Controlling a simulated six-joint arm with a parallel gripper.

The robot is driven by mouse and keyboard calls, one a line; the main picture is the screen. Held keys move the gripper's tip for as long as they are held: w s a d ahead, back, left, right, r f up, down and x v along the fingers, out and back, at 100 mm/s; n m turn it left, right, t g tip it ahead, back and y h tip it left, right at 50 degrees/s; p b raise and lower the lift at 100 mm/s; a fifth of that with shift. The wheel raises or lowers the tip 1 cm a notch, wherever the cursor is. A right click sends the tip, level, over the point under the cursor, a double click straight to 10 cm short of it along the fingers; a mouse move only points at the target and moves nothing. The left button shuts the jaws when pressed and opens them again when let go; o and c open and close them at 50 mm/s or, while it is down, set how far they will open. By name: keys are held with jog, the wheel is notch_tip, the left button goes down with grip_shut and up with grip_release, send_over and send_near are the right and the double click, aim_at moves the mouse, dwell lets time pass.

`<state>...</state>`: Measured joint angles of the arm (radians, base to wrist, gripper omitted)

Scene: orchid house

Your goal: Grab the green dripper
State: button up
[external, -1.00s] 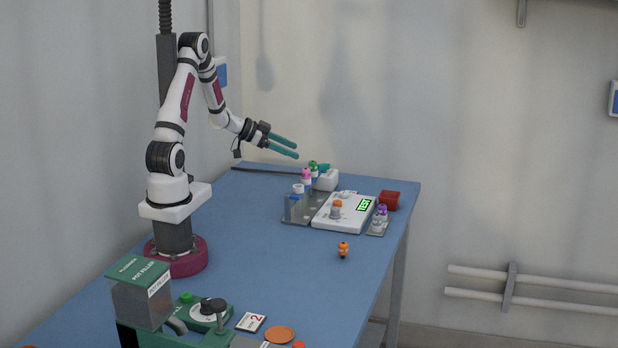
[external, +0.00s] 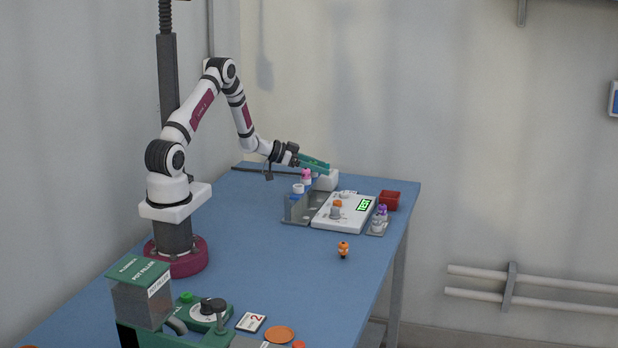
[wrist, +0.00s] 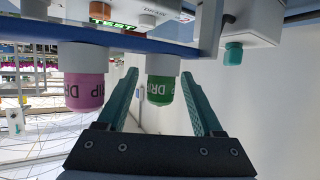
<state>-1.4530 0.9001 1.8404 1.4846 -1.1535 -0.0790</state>
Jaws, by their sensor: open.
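The green dripper (wrist: 160,91) has a white cap end and a dark "DRIP" label. In the wrist view, which shows the scene upside down, it sits between the two teal fingers of my gripper (wrist: 160,76). The fingers are open, with a gap on each side of it. In the external view my gripper (external: 314,162) is low over the far end of the bench, and its fingers hide the green dripper there. A pink dripper (wrist: 84,92) stands beside the green one, outside the fingers; it also shows in the external view (external: 306,176).
A white box (external: 327,181) with a teal tip (wrist: 233,53) is close to the fingers. The middle of the blue bench (external: 260,240) is largely clear.

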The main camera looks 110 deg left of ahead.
jog(key=shift+w+a+f, duration=0.25)
jog(key=shift+w, duration=0.25)
grip_shut()
